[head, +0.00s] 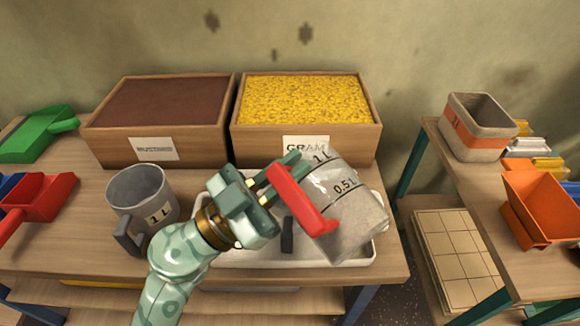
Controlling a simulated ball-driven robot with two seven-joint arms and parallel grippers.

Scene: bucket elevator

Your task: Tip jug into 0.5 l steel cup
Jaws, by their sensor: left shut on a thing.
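The clear jug (352,212) has a red handle (297,200) and marks for 1 L and 0.5 L. It is tilted over the white tray on the bench. My left gripper (272,186) is shut on the red handle. I cannot tell what the jug holds. A short dark handle (287,236) shows over the tray, left of the jug; whatever it belongs to is hidden behind the jug, and no 0.5 l steel cup is clearly visible. My right gripper is not in view.
A grey mug marked 1 L (140,192) stands left of my gripper. A white tray (330,262) lies under the jug. Wooden boxes of brown stuff (155,150) and yellow grain (345,150) stand behind. Scoops lie left; a side table (480,190) stands right across a gap.

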